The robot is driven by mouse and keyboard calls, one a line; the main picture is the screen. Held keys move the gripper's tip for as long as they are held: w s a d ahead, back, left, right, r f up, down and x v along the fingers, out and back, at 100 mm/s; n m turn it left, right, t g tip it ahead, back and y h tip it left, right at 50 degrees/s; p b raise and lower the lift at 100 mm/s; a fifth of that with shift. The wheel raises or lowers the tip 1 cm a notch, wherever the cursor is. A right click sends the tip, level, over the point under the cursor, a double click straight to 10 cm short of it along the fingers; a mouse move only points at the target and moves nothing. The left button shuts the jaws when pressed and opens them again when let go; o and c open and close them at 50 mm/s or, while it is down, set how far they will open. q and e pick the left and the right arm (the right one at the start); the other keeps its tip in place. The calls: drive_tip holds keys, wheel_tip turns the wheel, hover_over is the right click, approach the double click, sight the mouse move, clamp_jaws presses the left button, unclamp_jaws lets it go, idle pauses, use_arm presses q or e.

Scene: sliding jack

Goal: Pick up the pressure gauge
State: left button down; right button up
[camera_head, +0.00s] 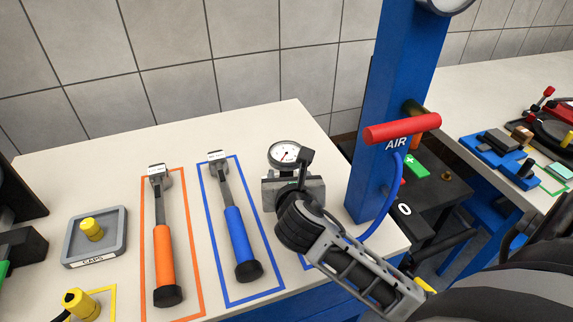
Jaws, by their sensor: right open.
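My right arm comes in from the lower right. My left gripper is not in view.
A grey caps tray (95,238) is on the left. A blue column (390,90) with a red AIR handle (402,129) and blue hose stands close to the right of the gauge.

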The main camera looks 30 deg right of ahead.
drive_tip(key=shift+x, duration=1.3)
drive_tip(key=c, duration=1.1)
